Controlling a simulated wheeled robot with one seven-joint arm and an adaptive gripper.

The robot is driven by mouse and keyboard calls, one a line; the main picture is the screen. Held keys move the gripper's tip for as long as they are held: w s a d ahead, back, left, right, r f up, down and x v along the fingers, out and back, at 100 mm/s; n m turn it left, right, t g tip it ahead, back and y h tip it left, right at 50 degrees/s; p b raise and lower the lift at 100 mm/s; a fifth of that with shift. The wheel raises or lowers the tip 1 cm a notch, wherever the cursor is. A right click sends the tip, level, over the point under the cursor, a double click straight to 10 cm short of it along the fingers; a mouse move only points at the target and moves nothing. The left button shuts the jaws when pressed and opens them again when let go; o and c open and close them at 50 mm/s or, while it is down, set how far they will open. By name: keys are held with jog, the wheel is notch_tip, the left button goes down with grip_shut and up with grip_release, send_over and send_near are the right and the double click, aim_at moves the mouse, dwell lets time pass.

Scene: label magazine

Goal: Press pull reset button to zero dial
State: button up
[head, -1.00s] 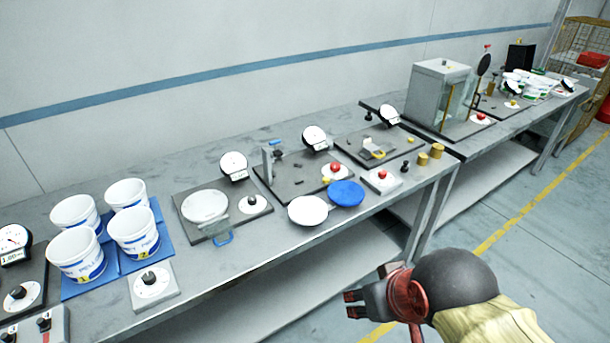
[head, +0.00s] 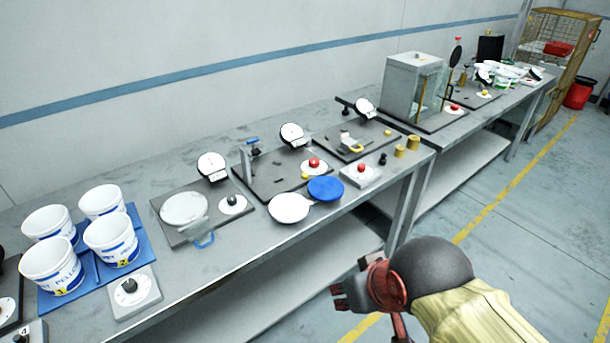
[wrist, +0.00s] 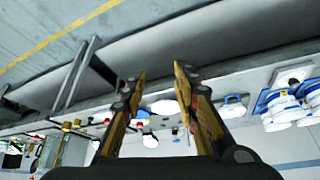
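Several dial stations stand along the bench, and I cannot tell which one is meant. One round white dial (head: 292,134) stands behind a dark plate with a red button (head: 314,162) on a white disc. Another dial (head: 211,165) stands behind a plate with a black knob (head: 232,200). A third dial (head: 364,108) is farther right, and a separate box with a red button (head: 361,168) sits at the front edge. The dial readings are too small to read. My gripper (head: 338,297) is in front of the bench, apart from everything; its fingers (wrist: 158,88) are spread and empty in the wrist view.
White buckets (head: 110,240) stand on blue mats at the left. A white disc (head: 289,208) and a blue disc (head: 326,189) lie near the front edge. A glass-sided cabinet (head: 412,88) stands farther right. The floor (head: 500,225) right of the bench is open.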

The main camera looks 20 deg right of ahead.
jog(key=c, duration=0.6)
grip_shut()
dwell(0.8)
